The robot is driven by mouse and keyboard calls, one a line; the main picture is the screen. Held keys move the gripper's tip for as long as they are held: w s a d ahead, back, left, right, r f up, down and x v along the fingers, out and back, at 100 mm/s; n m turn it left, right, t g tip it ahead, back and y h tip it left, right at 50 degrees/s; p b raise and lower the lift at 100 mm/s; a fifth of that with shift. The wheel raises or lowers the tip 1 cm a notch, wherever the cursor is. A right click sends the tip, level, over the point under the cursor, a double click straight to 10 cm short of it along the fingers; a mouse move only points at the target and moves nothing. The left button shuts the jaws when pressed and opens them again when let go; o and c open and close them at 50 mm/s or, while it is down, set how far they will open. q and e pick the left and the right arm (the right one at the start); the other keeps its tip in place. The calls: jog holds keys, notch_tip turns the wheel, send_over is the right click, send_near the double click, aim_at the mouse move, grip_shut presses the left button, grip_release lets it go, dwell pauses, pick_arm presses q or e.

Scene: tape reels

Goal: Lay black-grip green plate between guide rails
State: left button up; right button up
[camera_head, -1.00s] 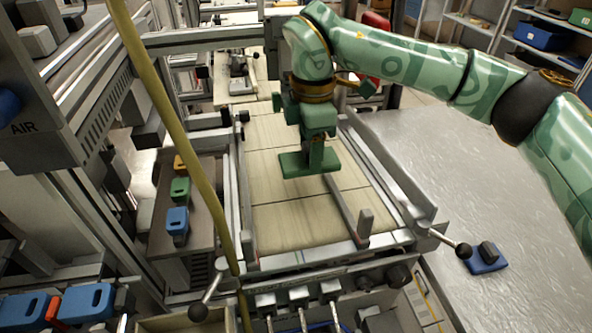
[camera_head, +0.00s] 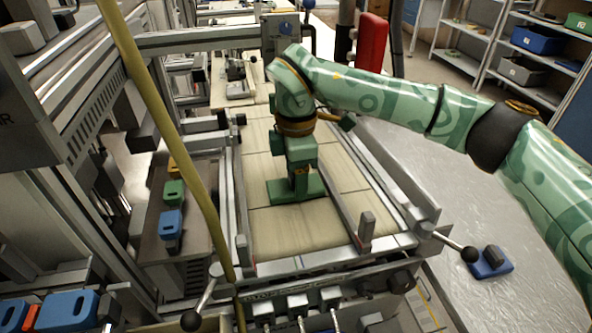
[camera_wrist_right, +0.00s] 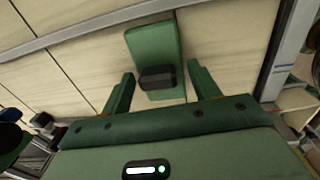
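The green plate (camera_head: 283,192) with its black grip (camera_wrist_right: 157,79) is on the pale belt (camera_head: 300,232), between the left guide rail (camera_head: 239,200) and the inner right rail (camera_head: 338,203). Its green surface shows in the wrist view (camera_wrist_right: 152,43). My right gripper (camera_head: 301,180) is right above the plate. In the wrist view its two fingers (camera_wrist_right: 160,74) stand apart, one on each side of the black grip, with a gap on both sides. In the head view the gripper hides the grip. My left gripper is not in view.
A blue plate with a black grip (camera_head: 490,262) lies on the grey table at the right. A yellow hose (camera_head: 165,115) crosses the left. Green (camera_head: 174,192) and blue (camera_head: 171,223) pieces sit on a side shelf. Clamp levers (camera_head: 468,254) stick out at the frame's near corners.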

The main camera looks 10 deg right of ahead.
jog(key=shift+o, duration=0.9)
jog(key=shift+r, duration=0.1)
jog(key=shift+r, duration=0.3)
notch_tip(320, 180, up, 12)
jog(key=p, duration=0.3)
jog(key=shift+f, duration=0.1)
